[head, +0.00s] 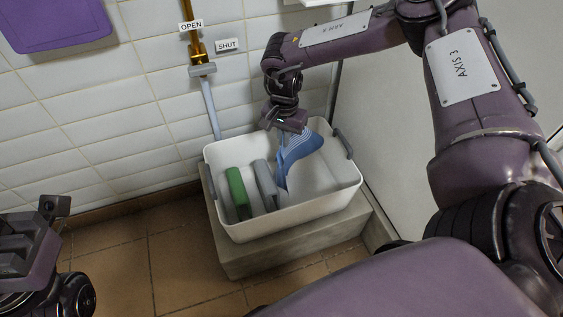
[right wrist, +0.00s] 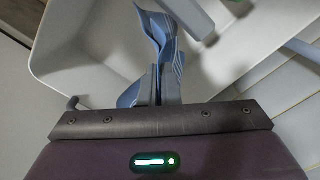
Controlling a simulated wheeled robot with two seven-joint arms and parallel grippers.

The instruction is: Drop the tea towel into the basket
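The blue tea towel (head: 300,148) with pale stripes hangs from my right gripper (head: 286,130), inside the upper part of the white basket (head: 290,218). In the right wrist view the towel (right wrist: 158,35) is pinched between the two fingers of the right gripper (right wrist: 158,82), with the basket (right wrist: 85,65) around and below it. The towel's lower tip hangs beside a grey item in the basket; whether it touches the floor of the basket I cannot tell. My left gripper (head: 30,245) is partly in view at the lower left, its fingertips not clear.
In the basket stand a green item (head: 237,192) and a grey item (head: 265,184). The basket rests on a low stone block (head: 290,255) against the tiled wall. A brass valve and pipe (head: 205,80) with OPEN and SHUT labels run down the wall behind. Brown floor tiles lie clear at left.

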